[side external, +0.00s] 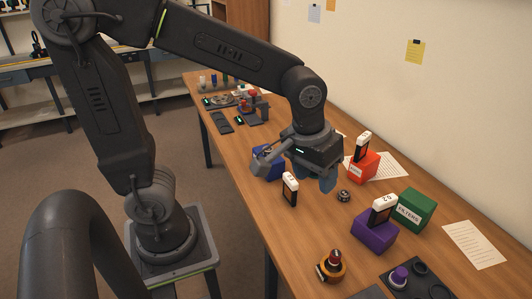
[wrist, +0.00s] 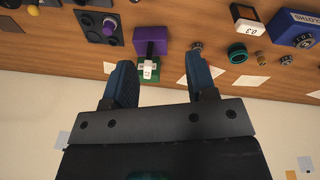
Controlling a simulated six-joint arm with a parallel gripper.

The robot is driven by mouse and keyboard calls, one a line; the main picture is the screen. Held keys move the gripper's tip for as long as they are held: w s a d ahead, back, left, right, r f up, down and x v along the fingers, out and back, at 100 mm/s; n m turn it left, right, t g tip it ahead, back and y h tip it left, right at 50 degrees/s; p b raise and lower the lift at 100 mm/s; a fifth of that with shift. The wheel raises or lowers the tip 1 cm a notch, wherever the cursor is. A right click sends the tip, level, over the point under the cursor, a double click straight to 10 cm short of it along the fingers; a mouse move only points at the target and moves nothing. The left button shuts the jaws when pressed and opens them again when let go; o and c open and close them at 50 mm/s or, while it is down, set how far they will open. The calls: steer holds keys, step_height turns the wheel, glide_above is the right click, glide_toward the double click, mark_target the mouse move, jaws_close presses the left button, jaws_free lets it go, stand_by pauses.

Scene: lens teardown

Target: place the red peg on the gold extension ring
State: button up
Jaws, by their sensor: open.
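The gold extension ring (side external: 332,270) sits on the table near the front edge in the side view. A red peg (side external: 335,257) with a pale, greyish top stands upright at the ring's middle; whether it is seated or only resting there is too small to tell. My gripper (side external: 318,180) is well away from both, above the table farther back, with blue fingers pointing down. In the wrist view my gripper (wrist: 162,85) has its fingers wide apart with nothing between them. I cannot make out the peg or ring clearly in that view.
A purple box (side external: 374,232) with a white-topped card, a green box (side external: 416,210) and a red box (side external: 361,168) stand right of my gripper. A blue box (side external: 268,162) is left. A dark tray (side external: 414,290) with a purple knob lies right of the ring.

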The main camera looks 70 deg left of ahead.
steer(key=s+a+r+m+t, duration=0.3)
steer(key=s+a+r, duration=0.1)
steer(key=s, duration=0.4)
steer(key=shift+s+a+m, duration=0.3)
steer(key=shift+a, duration=0.4)
stand_by(0.4)
